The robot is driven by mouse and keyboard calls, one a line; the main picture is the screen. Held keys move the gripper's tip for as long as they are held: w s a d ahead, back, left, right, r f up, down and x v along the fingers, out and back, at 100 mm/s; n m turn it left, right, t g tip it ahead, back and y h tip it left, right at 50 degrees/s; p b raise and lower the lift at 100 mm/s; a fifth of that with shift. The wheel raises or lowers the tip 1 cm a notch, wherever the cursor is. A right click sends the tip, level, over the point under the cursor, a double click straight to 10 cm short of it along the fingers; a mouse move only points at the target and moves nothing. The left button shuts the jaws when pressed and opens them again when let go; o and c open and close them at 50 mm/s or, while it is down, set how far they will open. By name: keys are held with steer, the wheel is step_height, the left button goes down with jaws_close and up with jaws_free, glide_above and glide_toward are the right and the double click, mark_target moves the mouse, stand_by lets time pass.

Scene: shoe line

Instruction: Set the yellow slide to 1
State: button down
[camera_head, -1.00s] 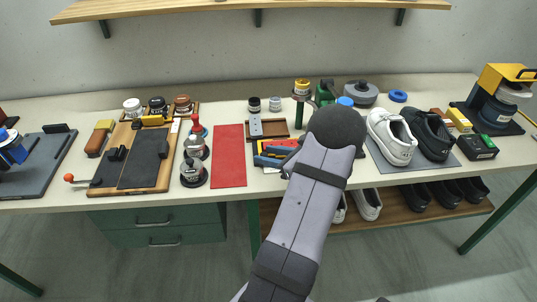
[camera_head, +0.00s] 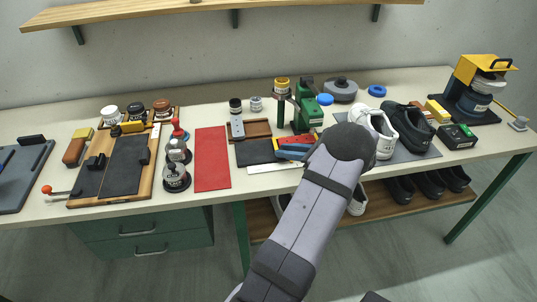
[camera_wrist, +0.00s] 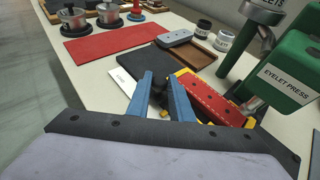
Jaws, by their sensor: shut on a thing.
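My gripper (camera_wrist: 160,84) has blue fingers and shows at the bench's middle in the head view (camera_head: 288,150). The fingers are closed around a small dark piece (camera_wrist: 158,93), with a bit of yellow (camera_wrist: 164,114) low between them. Most of the held piece is hidden, and I cannot tell for sure that it is the yellow slide. A red block (camera_wrist: 212,97) with dark dots and yellow edges lies close beside the right finger. No readable number 1 shows in either view.
The green eyelet press (camera_wrist: 288,75) stands close on the right. A black pad (camera_wrist: 134,64), a white labelled strip (camera_wrist: 122,80) and a brown tray (camera_wrist: 198,62) lie near the fingers. A red mat (camera_head: 211,160) lies left. White shoes (camera_head: 376,128) stand right.

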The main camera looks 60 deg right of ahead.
steer(key=shift+s+d+r, duration=0.1)
steer(key=shift+s+d, duration=0.5)
steer(key=shift+d, duration=0.05)
steer(key=c, duration=1.6)
jaws_free()
steer(key=shift+s, duration=0.1)
steer(key=shift+b+v, duration=1)
steer(key=shift+v, duration=2.55)
